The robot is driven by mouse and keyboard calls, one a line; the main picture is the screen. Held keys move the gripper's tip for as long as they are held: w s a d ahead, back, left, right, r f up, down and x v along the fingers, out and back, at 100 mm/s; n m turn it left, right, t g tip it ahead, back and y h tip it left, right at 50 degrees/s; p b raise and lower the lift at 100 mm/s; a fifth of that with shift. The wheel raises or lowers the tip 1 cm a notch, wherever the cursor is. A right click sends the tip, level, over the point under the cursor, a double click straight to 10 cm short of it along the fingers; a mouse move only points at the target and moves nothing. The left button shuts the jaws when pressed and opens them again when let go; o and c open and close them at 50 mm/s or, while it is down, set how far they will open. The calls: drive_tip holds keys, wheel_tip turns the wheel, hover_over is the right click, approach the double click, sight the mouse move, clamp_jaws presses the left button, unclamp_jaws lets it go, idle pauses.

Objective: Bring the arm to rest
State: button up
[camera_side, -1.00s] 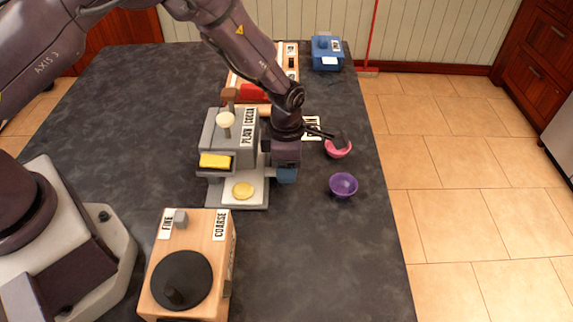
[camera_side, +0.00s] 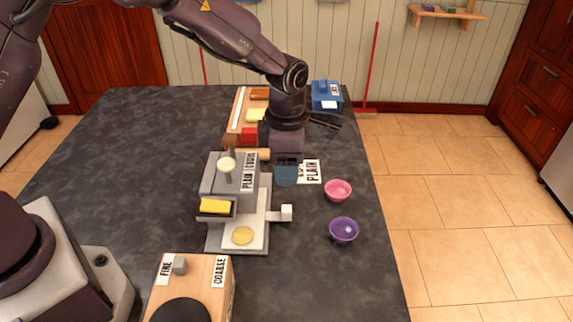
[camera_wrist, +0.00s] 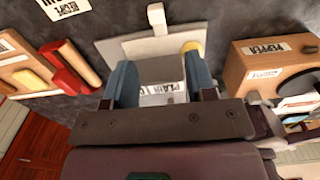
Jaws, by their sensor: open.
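My gripper (camera_side: 286,177) hangs fingers-down above the dark counter, behind and to the right of the grey machine (camera_side: 215,177) in the side view. Its blue fingers are spread apart in the wrist view (camera_wrist: 160,85), with nothing held between them. The grey machine, labelled plain and cocoa, also shows ahead of the fingers in the wrist view (camera_wrist: 140,47). Its pale side handle (camera_side: 286,213) stands clear of my gripper.
A pink bowl (camera_side: 338,190) and a purple bowl (camera_side: 344,229) stand on the right of the counter. A wooden tray (camera_side: 238,110) and a blue box (camera_side: 327,94) are at the back. The counter's left side is clear.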

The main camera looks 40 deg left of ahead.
drive_tip(key=s+a+r+m+t, duration=0.2)
drive_tip(key=s+a+r+m, duration=0.4)
drive_tip(key=s+r+m, duration=0.4)
drive_tip(key=s+a+r+m+t, duration=0.3)
drive_tip(key=s+a+r+m, duration=0.3)
drive_tip(key=s+r+m, duration=0.5)
drive_tip(key=s+m, duration=0.2)
drive_tip(key=m, duration=0.4)
drive_tip(key=shift+t, duration=0.3)
